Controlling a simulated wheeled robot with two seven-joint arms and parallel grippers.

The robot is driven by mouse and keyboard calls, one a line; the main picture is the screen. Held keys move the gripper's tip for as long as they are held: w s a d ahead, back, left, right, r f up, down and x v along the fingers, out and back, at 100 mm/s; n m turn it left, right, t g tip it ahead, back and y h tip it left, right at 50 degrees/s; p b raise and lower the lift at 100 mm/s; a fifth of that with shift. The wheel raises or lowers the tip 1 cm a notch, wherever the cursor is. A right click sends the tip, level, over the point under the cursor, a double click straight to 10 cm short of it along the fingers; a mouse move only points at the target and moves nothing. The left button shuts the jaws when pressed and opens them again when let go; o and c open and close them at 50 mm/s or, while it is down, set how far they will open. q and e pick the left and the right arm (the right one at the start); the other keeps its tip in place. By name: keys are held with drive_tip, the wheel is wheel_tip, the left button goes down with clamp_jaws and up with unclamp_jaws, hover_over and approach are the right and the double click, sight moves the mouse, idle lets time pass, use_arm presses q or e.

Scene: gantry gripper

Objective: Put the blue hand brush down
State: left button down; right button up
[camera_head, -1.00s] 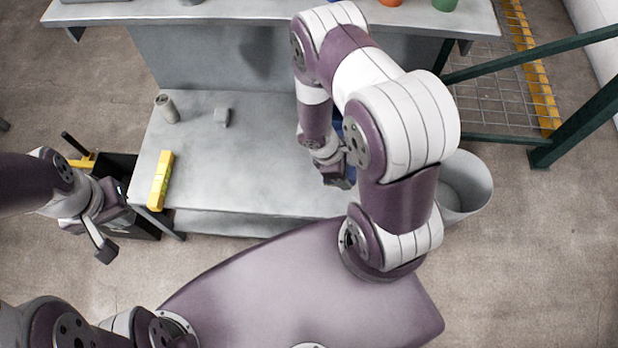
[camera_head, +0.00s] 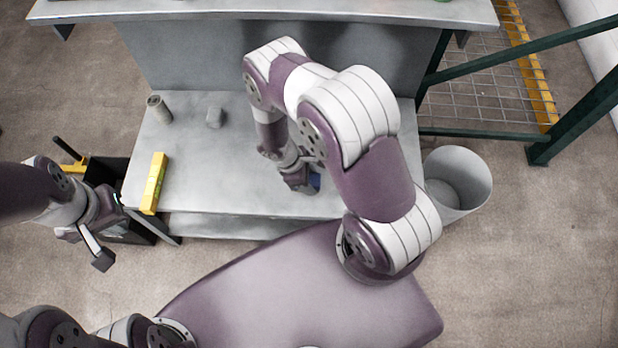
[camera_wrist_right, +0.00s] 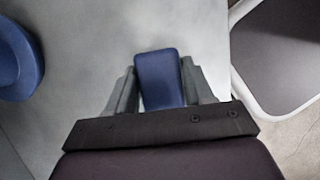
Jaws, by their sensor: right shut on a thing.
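My right gripper (camera_head: 303,187) is over the front right part of the grey workbench (camera_head: 225,165). The right wrist view shows its two fingers closed on either side of a blue handle-like part of the hand brush (camera_wrist_right: 158,78). I cannot tell whether the brush touches the bench top. My left gripper (camera_head: 135,250) is open and empty, off the bench's left end.
A rounded blue thing (camera_wrist_right: 15,62) lies at the wrist view's left edge. A yellow level (camera_head: 154,183), a grey can (camera_head: 160,109) and a small grey block (camera_head: 214,117) are on the bench's left. A grey bin (camera_head: 457,182) stands right. The bench's middle is clear.

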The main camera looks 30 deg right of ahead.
drive_tip(key=o, duration=0.9)
drive_tip(key=shift+f, duration=0.1)
drive_tip(key=shift+o, duration=0.2)
drive_tip(key=w+a+r+m+t+y+p, duration=0.15)
drive_tip(key=r+m, duration=0.25)
drive_tip(key=r, duration=1)
drive_tip(key=a+r+m+t+y+p, duration=0.1)
drive_tip(key=a+r+m+p, duration=0.15)
drive_tip(key=r, duration=1.05)
drive_tip(key=s+r+m+t+y, duration=0.1)
drive_tip(key=s+r+m, duration=0.4)
drive_tip(key=r, duration=0.1)
drive_tip(key=shift+d+r+b, duration=0.25)
drive_tip(key=shift+d+b, duration=0.1)
drive_tip(key=shift+b, duration=0.05)
